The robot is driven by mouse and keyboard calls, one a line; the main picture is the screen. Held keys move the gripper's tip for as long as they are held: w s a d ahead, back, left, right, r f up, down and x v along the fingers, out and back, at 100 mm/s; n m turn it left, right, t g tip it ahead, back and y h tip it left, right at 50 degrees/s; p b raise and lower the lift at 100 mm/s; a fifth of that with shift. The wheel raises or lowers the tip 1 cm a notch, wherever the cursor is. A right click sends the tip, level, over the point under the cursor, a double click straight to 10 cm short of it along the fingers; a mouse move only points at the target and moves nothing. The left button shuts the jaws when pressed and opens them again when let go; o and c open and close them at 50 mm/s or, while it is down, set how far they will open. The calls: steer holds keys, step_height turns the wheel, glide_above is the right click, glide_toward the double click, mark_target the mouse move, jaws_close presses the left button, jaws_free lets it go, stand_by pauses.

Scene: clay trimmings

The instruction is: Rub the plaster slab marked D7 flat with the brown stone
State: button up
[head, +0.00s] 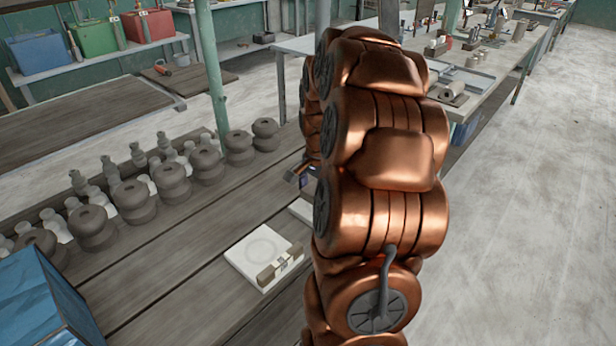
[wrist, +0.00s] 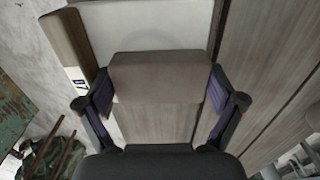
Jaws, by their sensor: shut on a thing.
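My gripper (wrist: 160,86) is shut on a brownish-grey block, the stone (wrist: 160,72), held between its two dark fingers. In the wrist view a pale slab (wrist: 145,25) lies beyond the stone. A brown bar (wrist: 66,48) with a small label runs along its left side; the label is too small to read. I cannot tell whether the stone touches the slab. In the head view a white slab (head: 250,251) with a faint ring and a labelled bar lies on the bench.
Dark stacked clay pieces (head: 134,200) and pale bottle-like pieces stand in rows along the plank bench (head: 180,262). A blue box (head: 42,300) is at the front left. A green post (head: 212,75) rises behind. Bare planks lie left of the white slab.

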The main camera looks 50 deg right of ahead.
mark_target(306, 213)
steer(key=shift+d, duration=1.8)
steer(key=shift+s+a+b, duration=0.15)
steer(key=shift+a+b, duration=0.85)
steer(key=shift+a, duration=3.3)
step_height(306, 213, up, 3)
steer(key=shift+d+p, duration=0.1)
steer(key=shift+p, duration=0.2)
steer(key=shift+r+p, duration=0.7)
steer(key=shift+r, duration=2.05)
